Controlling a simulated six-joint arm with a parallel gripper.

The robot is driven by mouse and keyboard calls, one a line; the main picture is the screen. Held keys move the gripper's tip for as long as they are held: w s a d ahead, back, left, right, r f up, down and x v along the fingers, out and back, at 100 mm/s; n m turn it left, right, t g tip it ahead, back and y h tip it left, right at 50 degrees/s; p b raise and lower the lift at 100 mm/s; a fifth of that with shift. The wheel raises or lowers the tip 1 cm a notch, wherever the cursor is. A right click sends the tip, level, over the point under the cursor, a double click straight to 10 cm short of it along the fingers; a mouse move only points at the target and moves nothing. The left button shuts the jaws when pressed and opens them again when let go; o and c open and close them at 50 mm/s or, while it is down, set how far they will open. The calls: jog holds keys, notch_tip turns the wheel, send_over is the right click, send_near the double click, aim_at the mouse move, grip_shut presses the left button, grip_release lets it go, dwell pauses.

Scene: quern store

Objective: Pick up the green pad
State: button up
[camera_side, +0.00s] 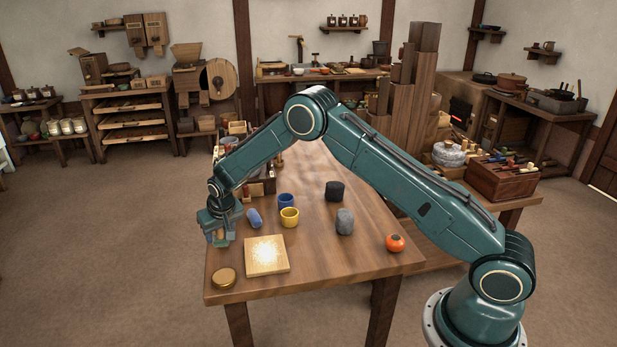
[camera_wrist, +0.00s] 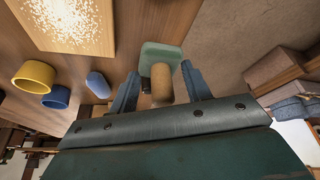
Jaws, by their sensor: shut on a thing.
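The green pad (camera_wrist: 161,54) shows pale green in the wrist view, between the two fingertips of my gripper (camera_wrist: 160,72). The fingertips meet its two sides, and my gripper is shut on it. A tan, rounded peg-like piece (camera_wrist: 161,86) stands on the pad's near side, between the fingers; it looks like a handle, but I cannot tell for sure. In the side view my gripper (camera_side: 219,236) is low at the left edge of the table, and mostly hides the pad. I cannot tell whether the pad touches the table.
On the table (camera_side: 300,279) stand a blue rounded block (camera_side: 254,218), blue cup (camera_side: 286,201), yellow cup (camera_side: 289,217), speckled square board (camera_side: 266,256), brass round lid (camera_side: 224,278), grey stone (camera_side: 344,221), dark block (camera_side: 334,191) and orange ball (camera_side: 395,243).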

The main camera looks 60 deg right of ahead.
notch_tip(320, 180, up, 13)
dwell(0.3)
dwell(0.5)
